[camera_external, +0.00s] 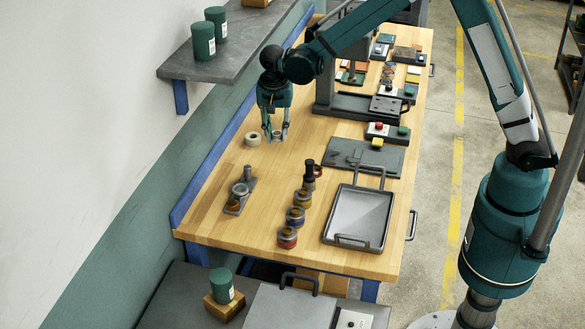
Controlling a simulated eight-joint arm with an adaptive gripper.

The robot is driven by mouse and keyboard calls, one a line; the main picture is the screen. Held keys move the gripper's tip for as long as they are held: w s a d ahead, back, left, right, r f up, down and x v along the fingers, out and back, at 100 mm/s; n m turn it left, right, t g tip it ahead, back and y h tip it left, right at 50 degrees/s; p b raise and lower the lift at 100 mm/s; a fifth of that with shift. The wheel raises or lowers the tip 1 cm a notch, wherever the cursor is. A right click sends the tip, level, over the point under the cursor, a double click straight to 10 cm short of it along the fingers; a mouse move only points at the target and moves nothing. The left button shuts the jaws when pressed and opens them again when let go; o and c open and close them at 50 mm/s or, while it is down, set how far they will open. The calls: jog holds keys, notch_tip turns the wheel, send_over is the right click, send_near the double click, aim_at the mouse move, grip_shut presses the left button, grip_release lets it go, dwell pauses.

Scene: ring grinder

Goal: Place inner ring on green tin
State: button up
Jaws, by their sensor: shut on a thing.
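My gripper (275,137) points down over the back left part of the wooden bench, shut on a small grey ring (277,134), which looks like the inner ring; the fingers partly hide it. I cannot tell whether it touches the bench. Two green tins stand on the grey wall shelf: a nearer one (203,42) and one behind it (217,23). Another green tin (222,285) stands on a wooden block (224,306) on the lower dark surface at the front. All three are well apart from my gripper.
A beige ring (252,139) lies just left of my gripper. A grey fixture (240,190), several small stacked parts (295,216) and a metal tray (358,217) stand nearer. A machine (345,100) rises to the right. The wall shelf (240,45) overhangs at left.

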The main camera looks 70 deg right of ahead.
jog(key=a+f+n+t+y+b, duration=0.1)
jog(key=a+f+n, duration=0.1)
jog(key=a+n, duration=1.2)
jog(key=w+a, duration=0.1)
jog(key=a, duration=0.3)
jog(key=shift+a, duration=0.15)
jog(key=a+r+p, duration=0.1)
jog(key=a, duration=0.6)
jog(key=a+r+m, duration=0.1)
jog(key=a+r, duration=0.1)
jog(key=a, duration=0.5)
jog(key=w+a+r+m+p, duration=0.1)
jog(key=a, duration=0.6)
jog(key=shift+a+r+p, duration=0.35)
jog(key=shift+r, duration=0.05)
jog(key=shift+c, duration=0.2)
notch_tip(320, 180, up, 4)
jog(key=m+p, duration=0.2)
jog(key=m, duration=0.2)
send_over(220, 275)
jog(key=shift+s+a+r+h, duration=0.15)
jog(key=shift+r+h, duration=0.05)
jog(key=shift+h, duration=0.2)
jog(key=shift+f+n, duration=0.15)
jog(key=shift+n, duration=0.15)
jog(key=shift+f+p, duration=0.45)
jog(key=shift+f, duration=2.55)
jog(key=shift+f, duration=1.85)
